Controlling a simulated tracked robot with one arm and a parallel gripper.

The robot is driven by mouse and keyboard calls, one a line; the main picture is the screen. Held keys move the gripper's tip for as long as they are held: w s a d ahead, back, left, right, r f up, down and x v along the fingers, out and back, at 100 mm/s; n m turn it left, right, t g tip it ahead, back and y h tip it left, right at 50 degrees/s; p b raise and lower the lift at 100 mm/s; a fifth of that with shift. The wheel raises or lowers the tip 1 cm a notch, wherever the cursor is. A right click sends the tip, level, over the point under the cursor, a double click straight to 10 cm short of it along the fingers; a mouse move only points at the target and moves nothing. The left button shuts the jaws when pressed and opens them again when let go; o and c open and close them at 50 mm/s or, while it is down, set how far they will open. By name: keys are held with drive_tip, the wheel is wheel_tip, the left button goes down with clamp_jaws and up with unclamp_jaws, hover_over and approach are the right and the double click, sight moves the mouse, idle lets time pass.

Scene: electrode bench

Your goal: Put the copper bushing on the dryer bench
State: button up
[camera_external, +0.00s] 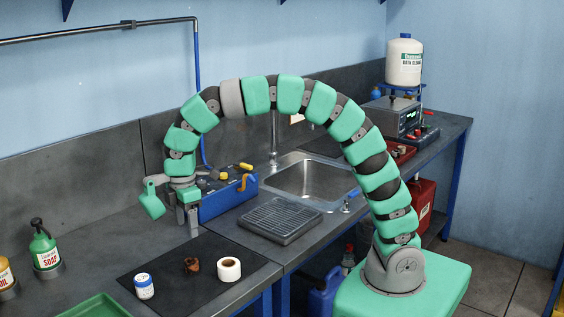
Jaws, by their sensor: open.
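The copper bushing (192,265) is a small brown-copper piece. It lies on a dark mat (215,287) on the bench, between a white roll and a small white-and-blue jar. My gripper (188,229) is open and points down above the bench near the mat's back edge. It is behind the bushing in the picture and apart from it. The grey fingers look empty. Which surface is the dryer bench is not clear; a dark ribbed rack (279,221) lies on the bench beside the sink.
A white roll (229,269) and a jar (144,286) flank the bushing closely. A blue box (228,196) stands behind my gripper. A sink (308,177), green soap bottle (44,246), green tray (93,307) and white jug (404,62) are around.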

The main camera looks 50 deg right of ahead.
hover_over(191, 261)
drive_tip(key=f, duration=0.6)
drive_tip(key=shift+w+d+f, duration=0.15)
drive_tip(key=shift+w+f, duration=0.05)
drive_tip(key=shift+s+f, duration=0.2)
drive_tip(key=shift+f, duration=2.5)
clamp_jaws()
drive_tip(key=shift+r, duration=0.1)
wheel_tip(191, 261, up, 10)
drive_tip(key=f, duration=0.1)
drive_tip(key=w+d+r+m, duration=0.4)
drive_tip(key=w+d+m, duration=0.4)
drive_tip(key=w+d, duration=0.45)
drive_tip(key=w+d+r+m, duration=0.1)
drive_tip(key=w+d+m, duration=0.1)
drive_tip(key=d, duration=0.5)
drive_tip(key=w+d+r+m, duration=0.1)
drive_tip(key=w+d+m, duration=0.1)
drive_tip(key=d+m, duration=0.3)
drive_tip(key=w+d+r+m, duration=0.1)
drive_tip(key=w+d+m, duration=0.2)
drive_tip(key=d, duration=0.7)
drive_tip(key=shift+d+m, duration=0.15)
drive_tip(key=shift+m, duration=0.25)
